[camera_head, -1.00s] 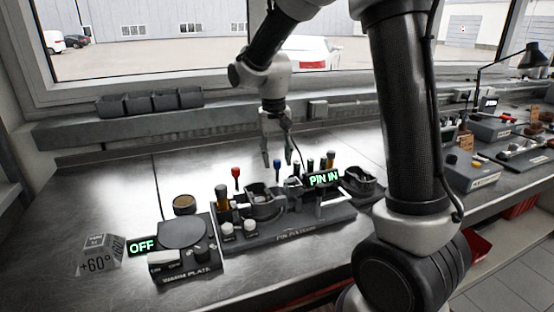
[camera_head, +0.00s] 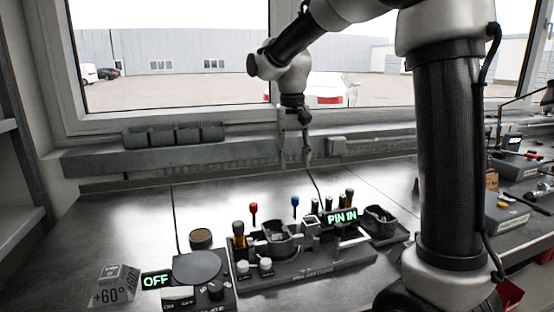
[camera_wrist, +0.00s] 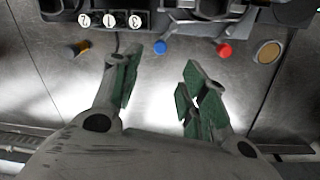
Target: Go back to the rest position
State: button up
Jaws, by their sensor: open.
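My gripper (camera_head: 295,155) hangs open and empty above the back part of the metal bench, clear of the pin fixture. In the wrist view my gripper (camera_wrist: 158,90) shows its two green-padded fingers apart with nothing between them. The pin fixture (camera_head: 310,268) stands on the bench below and in front of it, with a lit sign (camera_head: 342,216) reading PIN IN. A red-topped tool (camera_head: 253,210) and a blue-topped tool (camera_head: 295,203) stand upright at the fixture's back; the blue top (camera_wrist: 159,47) and red top (camera_wrist: 224,50) also show in the wrist view.
A warm plate (camera_head: 198,267) with an OFF sign (camera_head: 156,281) and a +60° block (camera_head: 112,287) stand at the left. Dark bins (camera_head: 173,134) sit on the ledge under the window. The bench behind the fixture is mostly bare.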

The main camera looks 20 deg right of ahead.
jog(key=s+d+n+t, duration=0.1)
jog(key=s+d, duration=0.4)
jog(key=s, duration=0.7)
jog(key=s+d+n+t, duration=0.1)
jog(key=s+d+t, duration=0.2)
jog(key=s, duration=1)
jog(key=shift+d+f+n+t+y, duration=0.2)
jog(key=shift+d+n+t+y, duration=0.15)
jog(key=shift+d, duration=0.8)
